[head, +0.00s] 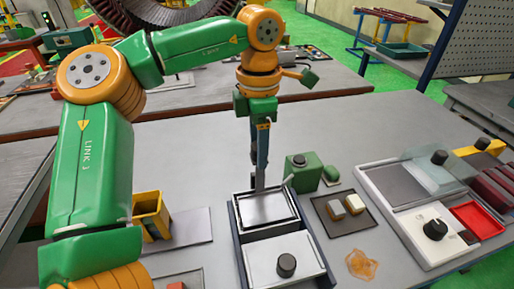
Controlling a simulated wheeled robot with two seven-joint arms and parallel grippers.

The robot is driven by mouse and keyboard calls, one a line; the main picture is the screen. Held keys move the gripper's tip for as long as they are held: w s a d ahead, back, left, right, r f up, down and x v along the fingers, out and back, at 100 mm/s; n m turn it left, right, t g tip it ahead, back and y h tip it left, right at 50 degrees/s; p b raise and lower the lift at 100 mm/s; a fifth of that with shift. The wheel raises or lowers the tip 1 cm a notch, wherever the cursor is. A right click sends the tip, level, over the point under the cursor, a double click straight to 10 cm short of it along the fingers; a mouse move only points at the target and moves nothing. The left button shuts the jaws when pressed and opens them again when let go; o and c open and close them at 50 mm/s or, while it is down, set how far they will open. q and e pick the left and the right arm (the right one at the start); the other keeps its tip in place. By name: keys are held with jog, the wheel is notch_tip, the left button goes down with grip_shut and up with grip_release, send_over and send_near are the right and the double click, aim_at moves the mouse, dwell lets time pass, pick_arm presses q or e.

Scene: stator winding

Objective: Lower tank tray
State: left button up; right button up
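A dark-walled tank (239,262) stands on the grey table in the lower middle of the head view. A shiny metal tray (268,209) sits at the tank's far section; I cannot tell how deep it sits. The tank's near section is covered by a pale lid (262,262) with a black knob (286,264). My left gripper (259,186) points straight down at the tray's far edge. Its fingers show nearly edge-on, so I cannot tell whether they are open, touching the tray or gripping it. My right gripper is out of view.
Right of the tank are a green box (301,172), a dark mat (332,225) with small blocks, and an amber crumpled piece (362,265). A white station (408,222) with a red tray (477,220) lies farther right. A yellow bin (150,214) stands left.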

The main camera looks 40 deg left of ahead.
pick_arm(q)
jog(key=c, duration=0.6)
jog(key=shift+f+b, duration=2.25)
jog(key=shift+f, duration=0.35)
jog(key=o, duration=0.9)
jog(key=shift+w+r, duration=0.1)
notch_tip(320, 180, up, 6)
jog(key=p, duration=0.6)
jog(key=shift+r, duration=0.1)
